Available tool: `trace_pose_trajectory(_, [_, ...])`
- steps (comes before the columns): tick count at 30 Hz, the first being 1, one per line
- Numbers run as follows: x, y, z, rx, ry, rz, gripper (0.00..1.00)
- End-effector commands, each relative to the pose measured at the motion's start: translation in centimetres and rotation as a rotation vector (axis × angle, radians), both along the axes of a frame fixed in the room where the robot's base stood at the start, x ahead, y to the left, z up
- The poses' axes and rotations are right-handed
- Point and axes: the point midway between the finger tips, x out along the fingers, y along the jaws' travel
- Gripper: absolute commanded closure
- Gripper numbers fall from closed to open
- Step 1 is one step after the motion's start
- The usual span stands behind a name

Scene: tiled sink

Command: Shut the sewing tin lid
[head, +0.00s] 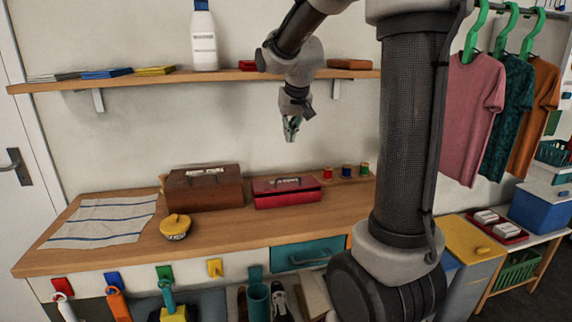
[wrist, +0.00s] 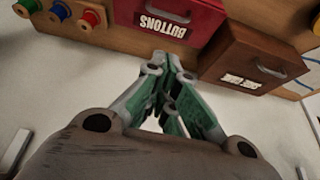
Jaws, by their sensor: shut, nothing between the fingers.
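A red tin (head: 287,197) with a handle on top stands on the wooden counter; in the wrist view its label reads BUTTONS upside down (wrist: 165,22). Left of it stands a brown box (head: 205,193) with a handle and a white label too small to read; it also shows in the wrist view (wrist: 235,60). I cannot tell for certain which one is the sewing tin, or how their lids sit. My gripper (head: 290,138) is shut and empty, pointing down in the air above the red tin, apart from both; its fingers show in the wrist view (wrist: 167,62).
Several thread spools (head: 347,170) stand right of the red tin. A yellow-lidded pot (head: 175,226) and a striped cloth (head: 102,220) lie on the counter's left part. A shelf (head: 225,76) with a white bottle (head: 204,38) runs above. Bare counter lies before the red tin.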

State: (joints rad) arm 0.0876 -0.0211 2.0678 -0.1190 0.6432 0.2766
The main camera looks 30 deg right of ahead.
Motion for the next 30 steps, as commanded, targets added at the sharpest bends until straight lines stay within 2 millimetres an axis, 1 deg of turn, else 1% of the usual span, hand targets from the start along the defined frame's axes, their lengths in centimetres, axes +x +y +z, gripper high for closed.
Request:
trace_pose_trajectory(9, [2.7,-0.7,-5.9,0.001,0.005,-0.002,1.0])
trace_pose_trajectory(13, [3.8,-1.0,-8.2,0.0,0.004,0.0,1.0])
trace_pose_trajectory(18, [3.0,-0.7,-10.5,0.0,0.002,0.0,1.0])
trace_pose_trajectory(23, [2.7,-0.6,-11.6,0.0,0.0,-0.001,1.0])
trace_pose_trajectory(30, [2.6,-0.6,-11.8,0.0,-0.001,-0.001,1.0])
